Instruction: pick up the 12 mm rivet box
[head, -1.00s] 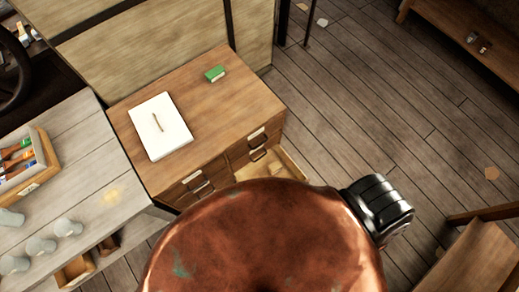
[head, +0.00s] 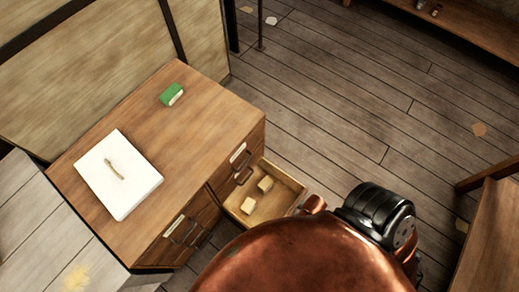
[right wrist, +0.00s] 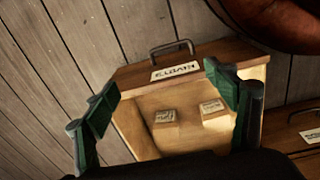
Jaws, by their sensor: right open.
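Two small pale boxes lie in an open wooden drawer (head: 286,181) of the cabinet. In the head view, one box (head: 265,183) is farther back and the other box (head: 248,205) is nearer. The right wrist view also shows a left box (right wrist: 165,117) and a right box (right wrist: 212,107), each with a label too small to read, so I cannot tell which is the 12 mm rivet box. My right gripper (right wrist: 165,95) is open and empty, its green fingertips spread on either side of the boxes in that view. My left gripper is not in view.
The drawer front (right wrist: 222,50) has a handle and a label. A white covered book or pad (head: 118,175) and a green box (head: 171,94) are on the cabinet top (head: 190,130). A bench (head: 490,235) stands at right.

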